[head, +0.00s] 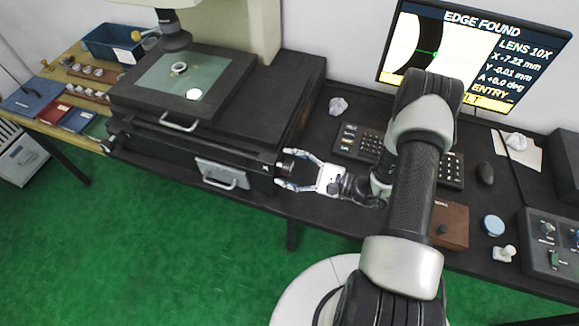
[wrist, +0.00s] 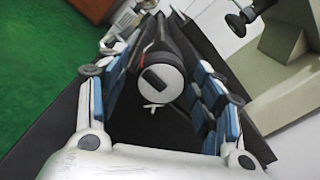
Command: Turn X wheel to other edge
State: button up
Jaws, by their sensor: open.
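The X wheel (wrist: 160,92) is a round knob with a pale face and a dark bar on it, at the right side of the measuring stage (head: 119,92). In the wrist view it sits between the blue-padded fingers of my gripper (wrist: 158,98), with gaps on both sides. In the head view my gripper (head: 285,168) is open around the wheel's end (head: 281,167). A metal bearing ring (head: 179,69) lies on the stage's glass under the lens. The monitor (head: 477,50) reads EDGE FOUND, LENS 10X, X -7.22 mm, Y -0.01 mm, A +0.0 deg.
A blue bin (head: 112,43) and trays stand on the wooden table at left.

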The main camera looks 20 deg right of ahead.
jog(key=v, duration=1.2)
dwell(0.7)
